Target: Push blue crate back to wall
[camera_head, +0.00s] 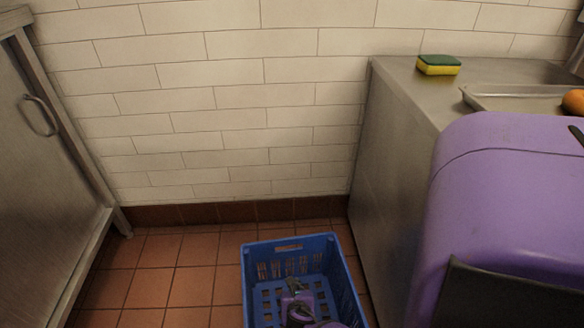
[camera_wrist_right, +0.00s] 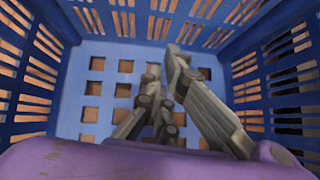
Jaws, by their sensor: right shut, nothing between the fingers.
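The blue crate (camera_head: 262,252) stands on the tiled floor at the bottom middle of the head view, its near end cut off. A strip of floor shows between its far side and the brown skirting of the white tiled wall (camera_head: 210,110). My right gripper (camera_head: 295,284) is down inside the crate, shut and empty. The right wrist view shows its grey fingers (camera_wrist_right: 164,68) over the crate's slotted floor (camera_wrist_right: 133,53), with the far wall ahead. I cannot tell whether the fingers touch the crate. My left gripper is not in view.
A steel counter (camera_head: 385,150) stands close to the crate's right side, bearing a sponge (camera_head: 438,65) and a tray (camera_head: 500,98) with an orange-brown item (camera_head: 574,102). A steel cabinet (camera_head: 35,170) stands at left. The floor (camera_head: 185,265) left of the crate is clear.

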